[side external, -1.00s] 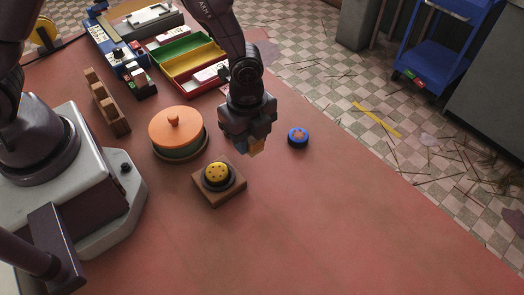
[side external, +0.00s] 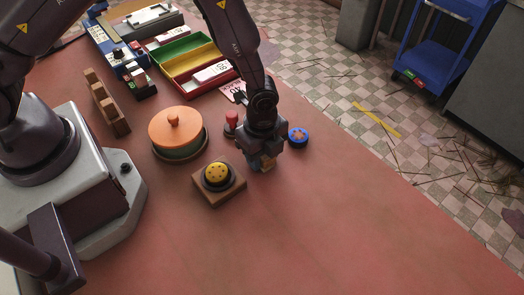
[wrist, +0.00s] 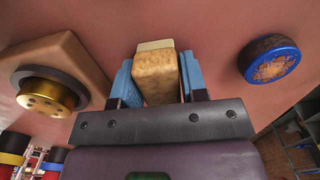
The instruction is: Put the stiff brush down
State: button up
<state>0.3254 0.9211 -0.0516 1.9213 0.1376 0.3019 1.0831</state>
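The stiff brush (wrist: 157,78) is a tan block with a paler end, between the two blue fingers of my gripper (wrist: 155,80) in the wrist view. The fingers lie along both its sides and look closed on it. In the side external view my gripper (side external: 262,162) points down, low over the red table, and mostly hides the brush. I cannot tell whether the brush touches the tabletop.
A wooden block with a brass perforated disc (side external: 217,176) stands left of my gripper. A blue-rimmed round tin (side external: 298,135) is close on the right. An orange-lidded pot (side external: 176,128) and a red-topped peg (side external: 232,119) stand nearby. The front table (side external: 330,225) is clear.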

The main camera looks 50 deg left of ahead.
jog(key=o, duration=0.3)
jog(key=a+r+n+t, duration=0.1)
jog(key=a+r+n, duration=0.1)
jog(key=r, duration=0.8)
jog(key=a+r+n, duration=0.2)
jog(key=r, duration=0.8)
jog(key=s+a+r+n+t, duration=0.2)
jog(key=s+a+r+n, duration=0.2)
jog(key=s+r+n, duration=0.3)
jog(key=s+a+r+n+t, duration=0.2)
jog(key=s+a+r+n, duration=0.3)
jog(key=s+r+n, duration=0.2)
jog(key=shift+s+a+r+t, duration=0.2)
jog(key=shift+s+r+t, duration=0.1)
jog(key=shift+s+r, duration=0.2)
